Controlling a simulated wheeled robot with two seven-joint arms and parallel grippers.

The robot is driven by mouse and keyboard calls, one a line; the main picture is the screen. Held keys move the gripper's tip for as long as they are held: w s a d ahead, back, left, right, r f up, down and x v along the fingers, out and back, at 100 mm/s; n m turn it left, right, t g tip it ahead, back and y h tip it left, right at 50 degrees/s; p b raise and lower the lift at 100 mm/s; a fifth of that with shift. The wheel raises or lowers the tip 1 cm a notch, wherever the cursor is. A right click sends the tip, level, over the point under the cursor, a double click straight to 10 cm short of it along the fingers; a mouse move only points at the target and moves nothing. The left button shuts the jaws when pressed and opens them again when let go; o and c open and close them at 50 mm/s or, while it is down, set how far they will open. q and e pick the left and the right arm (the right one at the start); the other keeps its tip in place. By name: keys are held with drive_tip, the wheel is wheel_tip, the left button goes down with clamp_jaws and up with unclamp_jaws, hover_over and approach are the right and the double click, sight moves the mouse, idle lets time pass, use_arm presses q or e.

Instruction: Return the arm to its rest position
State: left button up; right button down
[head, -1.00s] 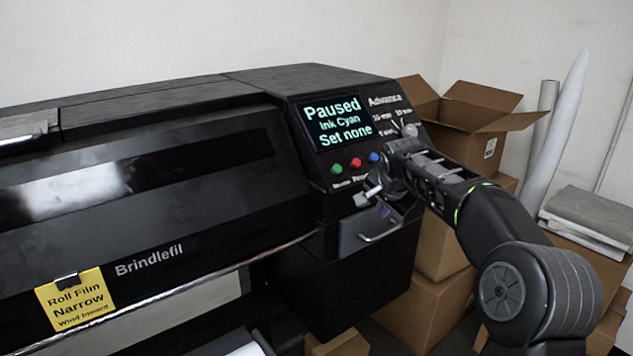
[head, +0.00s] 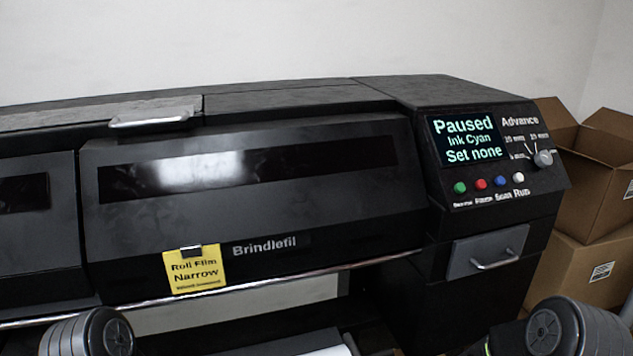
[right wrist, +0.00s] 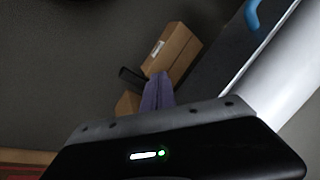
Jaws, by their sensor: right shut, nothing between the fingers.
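In the head view my right arm (head: 565,330) shows only as a dark round joint at the bottom right, clear of the machine. My left arm (head: 85,334) shows as a similar joint at the bottom left, its gripper out of view. In the right wrist view my right gripper (right wrist: 158,92) is shut and empty, its narrow fingers pointing toward the floor area beside boxes. The black film machine (head: 270,220) has a control panel whose screen (head: 467,139) reads "Paused, Ink Cyan, Set none". The grey drawer (head: 487,250) below the panel looks closed.
Cardboard boxes (head: 580,270) stand right of the machine, the upper one open. A cardboard box (right wrist: 172,50) also shows in the right wrist view. A yellow "Roll Film Narrow" note (head: 195,272) hangs on the machine's front. A knob (head: 543,158) sits on the panel.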

drive_tip(key=s+a+f+n+g, duration=0.1)
drive_tip(key=s+a+f, duration=0.1)
drive_tip(key=s, duration=0.8)
drive_tip(key=s+a+f+n+g, duration=0.1)
drive_tip(key=s+a+f, duration=0.2)
drive_tip(key=s, duration=0.6)
drive_tip(key=shift+s+a+y, duration=0.4)
drive_tip(key=shift+a, duration=0.1)
